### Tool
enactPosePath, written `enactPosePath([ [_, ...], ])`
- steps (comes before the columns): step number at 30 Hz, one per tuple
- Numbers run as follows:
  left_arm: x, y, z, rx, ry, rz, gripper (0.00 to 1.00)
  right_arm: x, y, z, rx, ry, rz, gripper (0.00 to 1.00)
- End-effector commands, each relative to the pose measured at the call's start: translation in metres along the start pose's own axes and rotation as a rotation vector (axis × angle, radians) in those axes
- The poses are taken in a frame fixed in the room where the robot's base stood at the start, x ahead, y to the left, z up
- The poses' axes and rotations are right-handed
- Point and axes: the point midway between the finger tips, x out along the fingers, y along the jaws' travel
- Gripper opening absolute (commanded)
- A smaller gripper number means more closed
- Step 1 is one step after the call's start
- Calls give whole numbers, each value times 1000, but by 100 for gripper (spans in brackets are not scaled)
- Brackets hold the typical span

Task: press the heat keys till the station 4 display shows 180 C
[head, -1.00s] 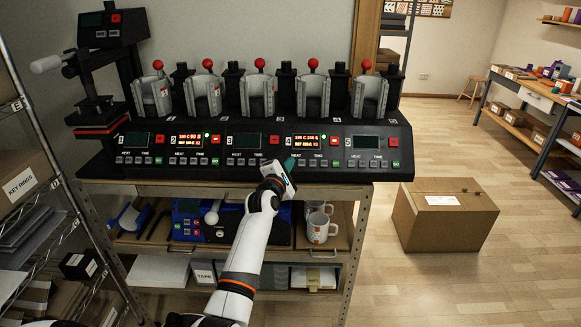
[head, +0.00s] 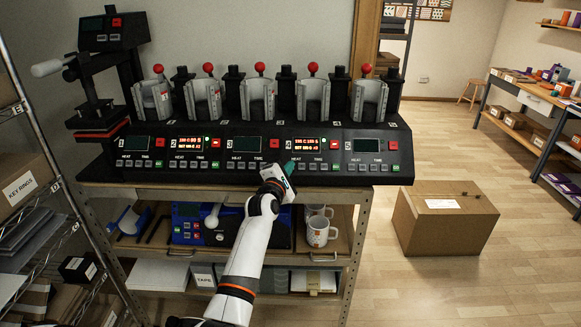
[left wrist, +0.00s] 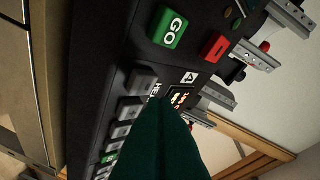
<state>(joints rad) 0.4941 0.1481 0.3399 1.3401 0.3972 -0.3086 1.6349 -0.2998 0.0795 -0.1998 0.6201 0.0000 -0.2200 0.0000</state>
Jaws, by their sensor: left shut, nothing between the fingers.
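The long black mug press panel (head: 225,160) stands on the bench with several numbered stations. The station 4 display (head: 307,143) is lit in orange, but its digits are too small to read surely. It also shows in the left wrist view (left wrist: 181,97), partly covered by my fingers. The heat keys of station 4 (head: 303,167) are small grey keys below it; grey keys (left wrist: 143,79) also show close up in the left wrist view. My left gripper (head: 289,168) is shut and empty, its green fingertips just beside these keys. Contact cannot be told. My right gripper is out of view.
Red-knobbed mug clamps (head: 313,95) line the panel's back. A press with a lever (head: 100,90) stands at left. White mugs (head: 318,231) and a blue device (head: 200,222) sit on the shelf below. A cardboard box (head: 445,218) stands on the floor at right.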

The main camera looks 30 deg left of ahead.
Motion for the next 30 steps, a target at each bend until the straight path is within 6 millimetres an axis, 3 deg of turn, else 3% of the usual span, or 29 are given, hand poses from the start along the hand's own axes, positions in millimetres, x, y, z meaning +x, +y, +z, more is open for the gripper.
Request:
enactPosePath([
  [30,3,3,3,0,0,0,0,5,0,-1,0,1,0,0],
])
